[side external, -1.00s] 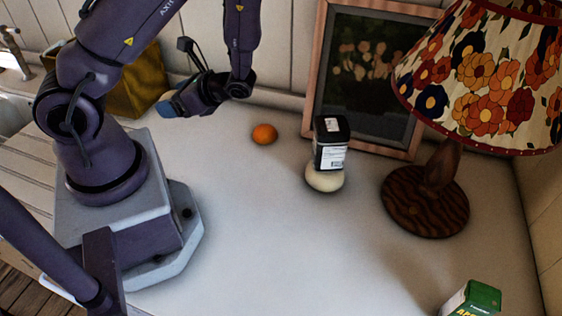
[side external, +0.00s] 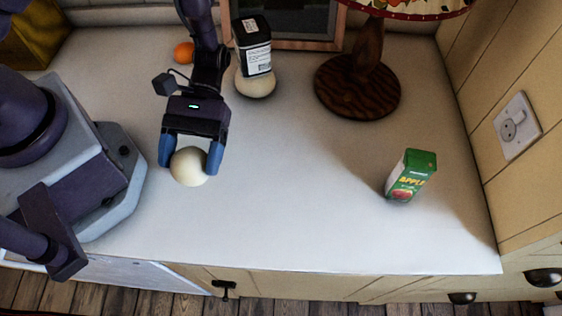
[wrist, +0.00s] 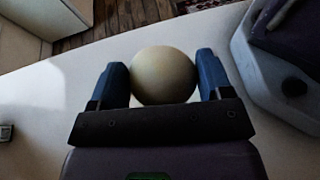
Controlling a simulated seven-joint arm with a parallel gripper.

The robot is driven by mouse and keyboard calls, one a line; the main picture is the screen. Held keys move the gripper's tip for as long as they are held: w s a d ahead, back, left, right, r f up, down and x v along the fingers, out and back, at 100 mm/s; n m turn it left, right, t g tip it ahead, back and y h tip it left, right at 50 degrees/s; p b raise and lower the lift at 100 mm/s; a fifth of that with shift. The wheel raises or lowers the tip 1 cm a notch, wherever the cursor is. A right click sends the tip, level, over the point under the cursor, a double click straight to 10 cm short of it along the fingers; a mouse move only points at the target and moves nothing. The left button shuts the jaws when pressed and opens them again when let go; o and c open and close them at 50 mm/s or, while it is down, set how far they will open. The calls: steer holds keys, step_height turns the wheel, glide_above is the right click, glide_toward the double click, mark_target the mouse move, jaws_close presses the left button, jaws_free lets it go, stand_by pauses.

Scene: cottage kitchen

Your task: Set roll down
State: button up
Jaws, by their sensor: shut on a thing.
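A round cream roll (side external: 190,168) is between the two blue fingers of my gripper (side external: 190,160) in the side view. The gripper is shut on it, with one finger against each side. It also shows in the wrist view, where the roll (wrist: 164,74) fills the space between the fingertips of my gripper (wrist: 165,85). The fingers point down towards the front part of the white counter (side external: 290,200). I cannot tell whether the roll's underside touches the counter.
An orange (side external: 184,52) lies at the back left. A lamp (side external: 358,86) and a green apple carton (side external: 411,176) stand to the right. The counter's front middle is clear.

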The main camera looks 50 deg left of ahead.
steer(key=w+d+r+n+t+h, duration=0.2)
steer(key=w+d+n+t+h, duration=0.3)
steer(key=w+d+n+t, duration=0.35)
steer(key=n+t+y, duration=0.1)
steer(key=n+t, duration=0.5)
steer(key=t, duration=0.1)
glide_above(306, 167)
steer(key=shift+t, duration=0.25)
steer(key=shift+f, duration=3.85)
steer(key=shift+f, duration=0.15)
steer(key=o, duration=0.7)
steer(key=shift+o, duration=0.2)
